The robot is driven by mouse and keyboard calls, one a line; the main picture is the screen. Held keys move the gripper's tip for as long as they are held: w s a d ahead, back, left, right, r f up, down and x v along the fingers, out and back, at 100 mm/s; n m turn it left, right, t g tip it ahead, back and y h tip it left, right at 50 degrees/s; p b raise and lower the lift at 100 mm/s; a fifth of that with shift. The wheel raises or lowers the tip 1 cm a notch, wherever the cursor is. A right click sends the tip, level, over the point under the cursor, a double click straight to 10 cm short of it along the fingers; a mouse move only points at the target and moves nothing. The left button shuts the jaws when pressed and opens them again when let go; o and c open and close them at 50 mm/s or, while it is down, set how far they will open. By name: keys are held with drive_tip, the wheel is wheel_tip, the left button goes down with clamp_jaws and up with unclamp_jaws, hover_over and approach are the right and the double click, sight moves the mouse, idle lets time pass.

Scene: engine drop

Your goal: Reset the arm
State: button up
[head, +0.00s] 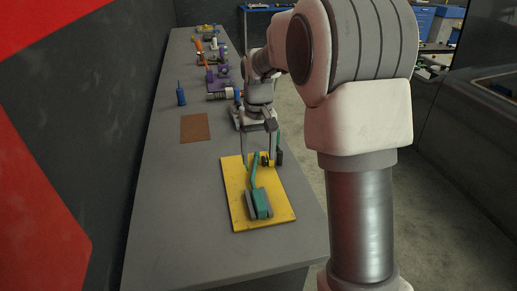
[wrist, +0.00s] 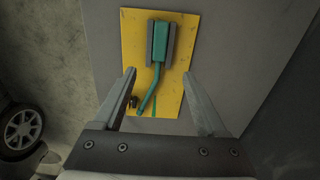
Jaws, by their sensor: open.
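My gripper (head: 259,145) is open and hangs above the far end of a yellow board (head: 236,190) on the grey workbench. In the wrist view my gripper (wrist: 160,90) shows its two fingers wide apart, with nothing held between them. A green tool with a bent handle (head: 262,203) lies on the board, its block-shaped end between grey side pieces. It also shows in the wrist view (wrist: 160,42). A small dark part (wrist: 133,101) sits on the board near the left finger. The robot arm partly hides the board's far edge.
A brown square mat (head: 195,128) lies on the bench beyond the board, with a blue bottle-like item (head: 181,95) behind it. Several coloured parts line the bench's far end. A dark wall runs along the left. The bench (head: 165,215) is bare left of the board.

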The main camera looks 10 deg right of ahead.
drive_tip(key=s+r+t, duration=0.3)
drive_tip(key=s+r, duration=0.8)
drive_tip(key=s, duration=0.2)
drive_tip(key=s+t, duration=0.2)
drive_tip(key=s, duration=1.1)
drive_tip(key=shift+s+f+t, duration=0.2)
drive_tip(key=shift+f+t, duration=0.1)
drive_tip(key=shift+f, duration=0.15)
